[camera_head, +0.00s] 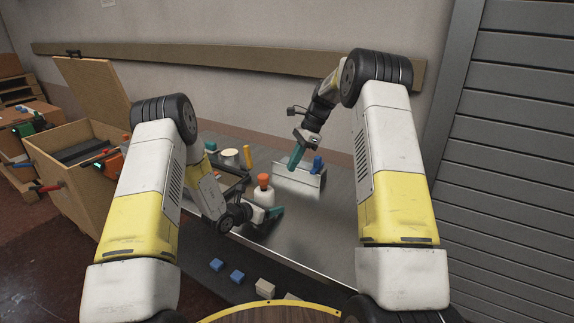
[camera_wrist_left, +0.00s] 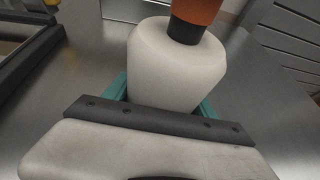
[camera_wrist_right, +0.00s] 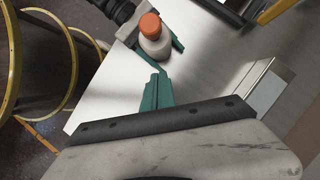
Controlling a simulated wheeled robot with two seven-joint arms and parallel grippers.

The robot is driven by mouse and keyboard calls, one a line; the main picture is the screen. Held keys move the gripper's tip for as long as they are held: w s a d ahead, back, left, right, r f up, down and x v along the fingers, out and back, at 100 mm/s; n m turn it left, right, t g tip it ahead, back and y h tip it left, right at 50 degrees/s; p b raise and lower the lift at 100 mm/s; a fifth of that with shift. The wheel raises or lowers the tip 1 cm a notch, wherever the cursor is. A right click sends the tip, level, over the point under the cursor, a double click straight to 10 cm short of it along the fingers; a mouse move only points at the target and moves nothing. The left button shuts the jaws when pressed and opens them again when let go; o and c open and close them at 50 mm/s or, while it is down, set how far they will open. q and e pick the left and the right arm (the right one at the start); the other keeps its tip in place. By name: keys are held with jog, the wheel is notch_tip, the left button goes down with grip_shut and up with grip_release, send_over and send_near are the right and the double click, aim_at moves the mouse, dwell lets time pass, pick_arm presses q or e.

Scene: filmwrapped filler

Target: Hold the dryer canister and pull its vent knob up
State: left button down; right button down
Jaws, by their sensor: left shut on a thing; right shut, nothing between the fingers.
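The dryer canister (camera_head: 263,196) is a white bottle-shaped body standing upright on the metal table, with an orange vent knob (camera_head: 263,180) on a dark neck. My left gripper (camera_head: 268,212) has its teal fingers around the lower part of the canister and is shut on it. In the left wrist view the canister body (camera_wrist_left: 175,65) sits between the fingers, and the knob (camera_wrist_left: 197,10) is cut off at the top. My right gripper (camera_head: 296,158) is shut and empty, above the table and to the right of the canister. The right wrist view shows the canister (camera_wrist_right: 152,45) beyond its fingertips (camera_wrist_right: 157,85).
A metal bracket (camera_head: 300,185) with a blue item (camera_head: 317,165) stands on the table near my right gripper. A tray, a pale round item (camera_head: 229,157) and a yellow item (camera_head: 248,155) lie at the back left. Blue and pale blocks (camera_head: 237,277) lie on the dark front strip.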

aim_at(270, 189)
jog(key=w+x, duration=0.1)
jog(key=x, duration=0.8)
jog(key=r, duration=0.1)
jog(key=s+a+r, duration=0.1)
jog(key=a+r, duration=0.1)
jog(key=shift+s+a+r, duration=0.1)
jog(key=shift+s+a, duration=0.15)
jog(key=shift+a+r, duration=0.2)
jog(key=shift+r, duration=0.3)
jog(key=shift+a+r, duration=0.15)
jog(key=shift+r, duration=0.35)
pick_arm(q)
jog(key=shift+d, duration=0.1)
pick_arm(e)
jog(key=shift+a, duration=0.1)
